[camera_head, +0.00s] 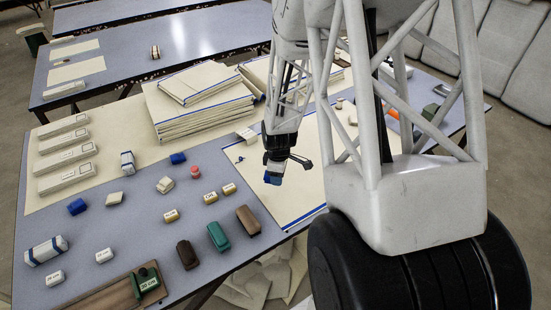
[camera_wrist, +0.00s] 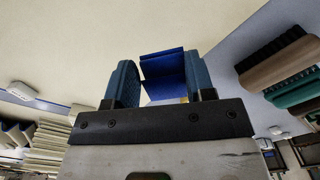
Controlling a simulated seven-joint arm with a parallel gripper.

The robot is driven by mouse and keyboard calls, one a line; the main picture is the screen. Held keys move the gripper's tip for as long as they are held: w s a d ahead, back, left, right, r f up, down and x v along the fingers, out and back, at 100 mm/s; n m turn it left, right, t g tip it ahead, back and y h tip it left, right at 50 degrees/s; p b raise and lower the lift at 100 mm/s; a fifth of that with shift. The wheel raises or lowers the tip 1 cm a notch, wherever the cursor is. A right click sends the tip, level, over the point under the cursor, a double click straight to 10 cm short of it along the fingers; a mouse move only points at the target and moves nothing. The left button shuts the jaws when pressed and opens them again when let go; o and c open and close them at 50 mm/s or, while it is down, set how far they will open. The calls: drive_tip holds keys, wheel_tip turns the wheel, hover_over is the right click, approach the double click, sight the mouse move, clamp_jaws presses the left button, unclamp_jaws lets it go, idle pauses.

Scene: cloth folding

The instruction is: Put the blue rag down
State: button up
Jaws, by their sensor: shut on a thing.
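The blue rag (camera_head: 271,180) shows as a small dark blue patch at the tip of my gripper (camera_head: 274,174) in the head view. In the wrist view the blue rag (camera_wrist: 164,70) is a folded piece between the two blue fingers of my gripper (camera_wrist: 163,82). My gripper is shut on it. My gripper is over the left part of a large cream cloth (camera_head: 307,190) with a blue edge line. The rag's height above the cloth is hard to tell.
The blue-grey table (camera_head: 135,225) holds several small blocks and brushes, including a teal brush (camera_head: 218,236) and a brown one (camera_head: 248,220). A stack of folded cream cloths (camera_head: 200,110) stands behind. White boxes (camera_head: 65,155) line the left. Bare cream cloth lies around my gripper.

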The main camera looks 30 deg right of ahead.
drive_tip(key=w+d, duration=0.1)
drive_tip(key=w, duration=0.2)
drive_tip(key=w+d, duration=0.2)
drive_tip(key=w, duration=0.2)
drive_tip(key=w+d+f, duration=0.1)
drive_tip(key=w, duration=0.3)
drive_tip(key=shift+w+d+f, duration=0.1)
drive_tip(key=shift+w+d, duration=0.05)
drive_tip(key=shift+d, duration=0.1)
drive_tip(key=shift+f, duration=1.7)
drive_tip(key=shift+f, duration=0.1)
drive_tip(key=o, duration=0.9)
